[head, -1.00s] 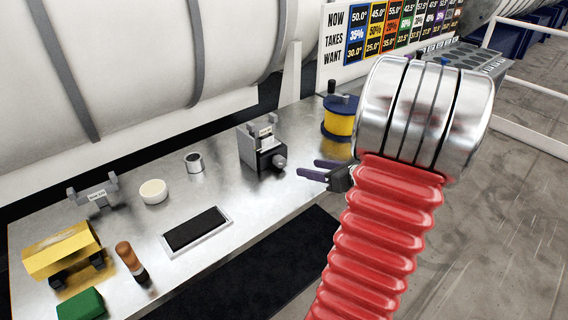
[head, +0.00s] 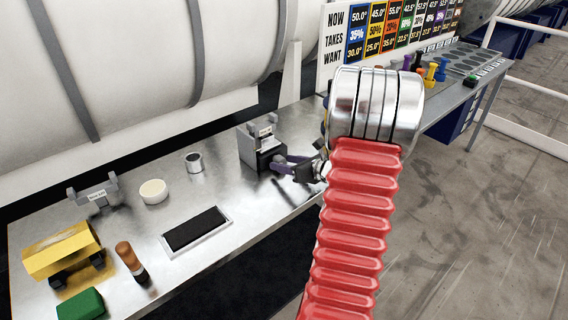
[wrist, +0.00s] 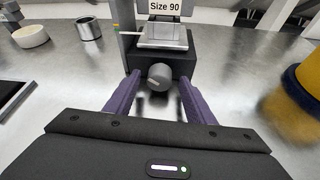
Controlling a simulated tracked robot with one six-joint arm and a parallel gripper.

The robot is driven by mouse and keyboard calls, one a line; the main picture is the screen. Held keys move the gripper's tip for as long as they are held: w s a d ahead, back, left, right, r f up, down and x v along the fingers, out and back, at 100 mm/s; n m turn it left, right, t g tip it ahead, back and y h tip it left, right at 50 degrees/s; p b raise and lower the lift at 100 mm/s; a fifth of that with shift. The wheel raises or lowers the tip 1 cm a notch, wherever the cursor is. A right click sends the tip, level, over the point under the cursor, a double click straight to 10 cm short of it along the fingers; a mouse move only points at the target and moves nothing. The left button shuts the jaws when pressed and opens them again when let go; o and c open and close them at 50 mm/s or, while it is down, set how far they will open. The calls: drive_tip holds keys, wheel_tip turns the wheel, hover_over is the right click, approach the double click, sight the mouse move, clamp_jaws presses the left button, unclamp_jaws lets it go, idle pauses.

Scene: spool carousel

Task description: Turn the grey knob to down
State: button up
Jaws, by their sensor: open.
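The grey knob (wrist: 159,76) sits on the front of a dark block under a grey stand (head: 250,148) labelled "Size 90". A light mark shows on the knob's face; I cannot tell for certain which way it points. My gripper (wrist: 155,92) is open, with its two purple fingers on either side of the knob in the wrist view. I cannot tell whether either finger touches it. In the head view, my gripper (head: 282,163) is at the front of the dark block and its fingers hide most of the knob.
A metal ring (head: 194,162), a cream disc (head: 154,191) and a black pad (head: 196,229) are on the metal table to the left. A yellow spool (wrist: 305,85) stands close on the right in the wrist view. Bare table lies between them.

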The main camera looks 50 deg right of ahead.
drive_tip(key=shift+w+f, duration=0.2)
drive_tip(key=shift+w, duration=0.25)
drive_tip(key=c, duration=1.1)
